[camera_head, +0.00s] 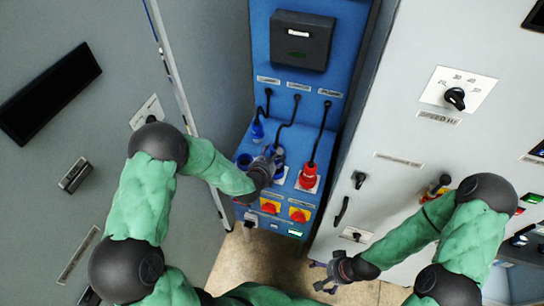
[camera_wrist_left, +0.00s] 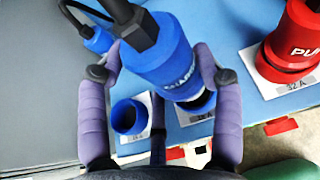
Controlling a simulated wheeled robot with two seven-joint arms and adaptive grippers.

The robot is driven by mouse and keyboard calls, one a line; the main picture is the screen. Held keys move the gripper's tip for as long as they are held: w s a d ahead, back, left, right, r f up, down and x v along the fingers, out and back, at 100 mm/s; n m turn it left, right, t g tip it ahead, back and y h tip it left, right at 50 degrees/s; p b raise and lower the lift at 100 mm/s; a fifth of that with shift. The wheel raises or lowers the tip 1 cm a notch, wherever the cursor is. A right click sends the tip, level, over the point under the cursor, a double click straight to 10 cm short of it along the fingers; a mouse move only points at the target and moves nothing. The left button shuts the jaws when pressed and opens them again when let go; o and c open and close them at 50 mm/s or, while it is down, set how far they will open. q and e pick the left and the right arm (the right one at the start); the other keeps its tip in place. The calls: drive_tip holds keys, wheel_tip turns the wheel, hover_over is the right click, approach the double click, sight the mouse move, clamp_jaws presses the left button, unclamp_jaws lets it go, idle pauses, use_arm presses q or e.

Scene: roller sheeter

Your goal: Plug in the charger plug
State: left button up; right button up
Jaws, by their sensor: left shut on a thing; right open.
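The blue charger plug (camera_wrist_left: 168,58), with a black cable from its top, is between the two purple fingers of my left gripper (camera_wrist_left: 160,95). It also shows in the head view (camera_head: 278,155), partly behind the gripper. My left gripper (camera_head: 268,166) is shut on it at the blue panel. The plug is tilted, its lower end over a blue socket (camera_wrist_left: 206,103) on a white plate. The socket is mostly hidden, and I cannot tell how far the plug is in. My right gripper (camera_head: 332,272) is open and empty, low before the grey cabinet.
An empty blue socket (camera_wrist_left: 127,117) is left of the held plug. Another blue plug (camera_head: 257,130) hangs on its cable above. A red plug (camera_head: 309,174) stands in its socket to the right. Yellow-and-red switches (camera_head: 299,215) sit below. Grey cabinets flank the panel.

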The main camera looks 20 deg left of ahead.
use_arm(q)
drive_tip(key=shift+b, duration=0.3)
idle(0.6)
drive_tip(key=shift+f+b, duration=2.4)
drive_tip(key=o, duration=1.3)
drive_tip(key=shift+o, duration=0.8)
drive_tip(key=shift+f, duration=0.1)
drive_tip(key=shift+s, duration=0.1)
drive_tip(key=v, duration=1.2)
